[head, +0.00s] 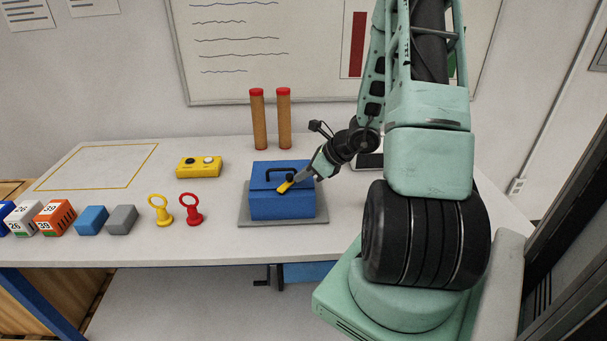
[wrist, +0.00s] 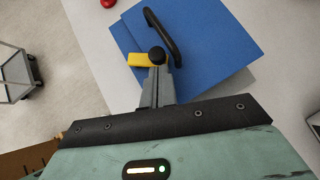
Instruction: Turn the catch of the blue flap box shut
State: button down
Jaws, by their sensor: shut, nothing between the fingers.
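The blue flap box (head: 282,204) stands on a grey plate on the table, with a black handle (head: 281,172) on its top. The flap looks down. The yellow catch (head: 285,187) is at the box's top front edge and lies slantwise in the head view. It also shows in the wrist view (wrist: 139,60), beside a round black knob (wrist: 156,55). My gripper (head: 297,180) is shut and empty, with its tips right at the catch and knob. In the wrist view the fingertips (wrist: 157,72) partly hide that spot; I cannot tell whether they touch.
A yellow button box (head: 199,167) stands left of the blue box. Two brown posts (head: 270,120) stand behind. A yellow-outlined area (head: 97,166) at the back left is empty.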

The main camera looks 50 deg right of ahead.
jog(key=n+p, duration=0.1)
jog(key=w+n+y+p, duration=0.1)
jog(key=n+g+y+p, duration=0.1)
jog(key=p, duration=0.1)
jog(key=shift+w+d+r, duration=0.15)
jog(key=shift+d+r, duration=0.15)
jog(key=shift+r, duration=0.05)
jog(key=shift+f+n+g+y+p, duration=0.35)
jog(key=shift+n+g+y+p, duration=0.2)
jog(key=shift+n, duration=0.25)
